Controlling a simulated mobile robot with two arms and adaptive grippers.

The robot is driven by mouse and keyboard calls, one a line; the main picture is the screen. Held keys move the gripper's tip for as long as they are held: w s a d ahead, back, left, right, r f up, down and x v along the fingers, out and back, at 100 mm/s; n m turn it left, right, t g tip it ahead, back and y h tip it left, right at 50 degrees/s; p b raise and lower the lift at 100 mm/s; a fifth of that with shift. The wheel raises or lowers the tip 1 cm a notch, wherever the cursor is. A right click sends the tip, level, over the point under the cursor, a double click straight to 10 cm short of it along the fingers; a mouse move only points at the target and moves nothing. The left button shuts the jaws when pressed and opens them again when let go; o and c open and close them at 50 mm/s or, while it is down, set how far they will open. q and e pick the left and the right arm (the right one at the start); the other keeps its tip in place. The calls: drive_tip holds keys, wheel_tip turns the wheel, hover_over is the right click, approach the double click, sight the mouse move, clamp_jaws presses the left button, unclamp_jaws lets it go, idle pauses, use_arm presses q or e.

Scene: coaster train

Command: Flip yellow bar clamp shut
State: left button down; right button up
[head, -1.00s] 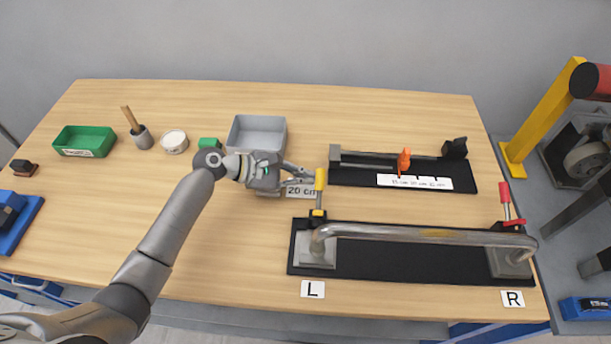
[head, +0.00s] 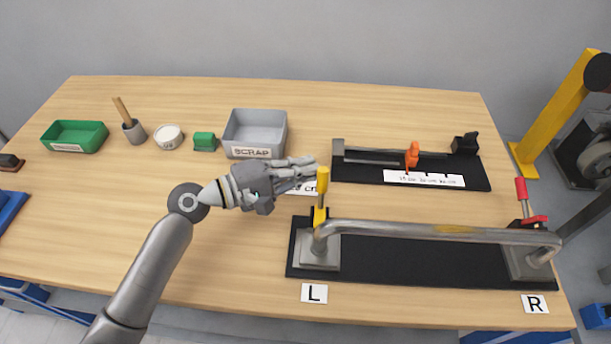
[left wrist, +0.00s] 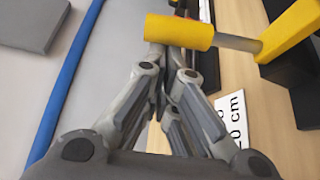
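The yellow bar clamp (head: 320,215) stands at the L end of the bent metal pipe (head: 430,232), on a black base plate (head: 400,268). Its yellow handle (head: 322,181) sticks up, nearly upright. In the left wrist view the handle (left wrist: 180,32) lies across the picture just past my fingertips. My left gripper (head: 316,171) points right with its fingertips beside the handle's upper part, on its left. The fingers look drawn together, with nothing seen between them; whether they touch the handle I cannot tell. My right gripper is out of view.
A red-handled clamp (head: 522,195) stands at the pipe's R end. Behind is a black fixture with an orange clamp (head: 412,155). A grey scrap bin (head: 255,130), green block (head: 204,141), white pot (head: 168,136) and green tray (head: 74,136) stand at the left.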

use_arm(q)
drive_tip(key=shift+s+r+m+h+b, duration=0.3)
drive_tip(key=shift+s+m+b, duration=0.45)
drive_tip(key=shift+b, duration=0.65)
